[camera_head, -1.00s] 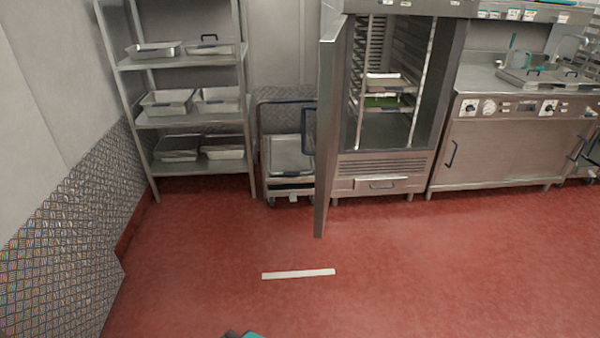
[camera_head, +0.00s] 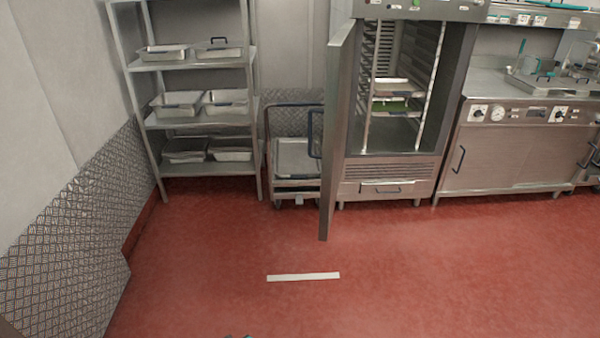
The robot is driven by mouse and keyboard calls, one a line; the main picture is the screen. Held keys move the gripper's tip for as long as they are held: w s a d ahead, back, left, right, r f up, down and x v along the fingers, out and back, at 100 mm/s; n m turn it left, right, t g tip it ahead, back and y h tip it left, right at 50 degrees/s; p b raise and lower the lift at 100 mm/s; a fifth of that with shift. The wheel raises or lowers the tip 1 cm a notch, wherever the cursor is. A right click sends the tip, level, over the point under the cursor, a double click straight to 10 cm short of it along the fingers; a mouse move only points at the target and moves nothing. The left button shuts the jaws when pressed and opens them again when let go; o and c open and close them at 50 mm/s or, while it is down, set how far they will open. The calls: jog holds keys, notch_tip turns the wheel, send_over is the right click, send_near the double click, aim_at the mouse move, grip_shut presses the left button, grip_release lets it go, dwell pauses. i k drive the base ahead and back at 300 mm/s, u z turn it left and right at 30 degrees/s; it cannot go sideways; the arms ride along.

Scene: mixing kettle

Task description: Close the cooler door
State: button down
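The cooler (camera_head: 395,168) is a steel upright cabinet at the back, right of centre. Its door (camera_head: 338,130) is hinged on the left side and stands wide open, swung out toward me, so I see it nearly edge-on. A dark door handle (camera_head: 314,134) sticks out on the door's left face. Inside the cooler are rack rails and trays, one holding something green (camera_head: 392,106). Only a small dark piece shows at the bottom edge of the picture, and I cannot tell what it is. My gripper is not in view.
A steel trolley (camera_head: 296,158) stands left of the door, close to its handle side. A shelf rack (camera_head: 200,122) with metal pans is further left. A counter with knobs (camera_head: 510,150) adjoins the cooler. The red floor (camera_head: 400,270) in front is clear, with a white strip (camera_head: 303,277).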

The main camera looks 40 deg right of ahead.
aim_at(340, 51)
jog(key=u, duration=0.3)
jog(key=i, duration=1)
jog(key=u, duration=0.1)
jog(key=k, duration=0.95)
jog(key=z, duration=0.2)
jog(key=i, duration=0.65)
jog(key=u, duration=0.05)
